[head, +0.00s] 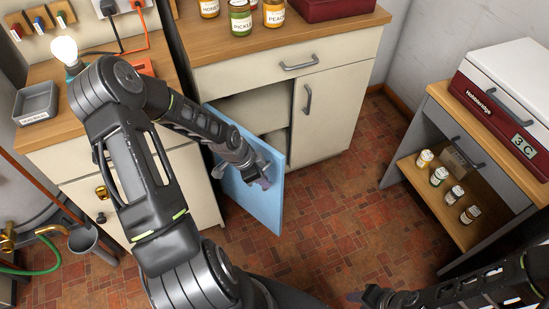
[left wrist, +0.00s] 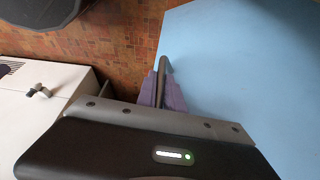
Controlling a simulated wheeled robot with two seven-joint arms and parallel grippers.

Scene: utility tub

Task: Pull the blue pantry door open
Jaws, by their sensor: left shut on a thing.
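My left gripper (head: 262,178) is at the door's outer face. In the left wrist view its purple fingers (left wrist: 162,92) are shut on the door's dark bar handle (left wrist: 164,68). The fingers hide part of the handle. My right gripper (head: 372,297) is low at the bottom of the head view, away from the door, and its jaws are too small to read.
The cream cabinet (head: 335,95) has jars on its wooden top. Another cream cabinet (head: 190,185) stands at the left, near the door's outer face. A grey shelf unit (head: 415,140) with small jars stands at the right. The tiled floor (head: 335,215) between them is clear.

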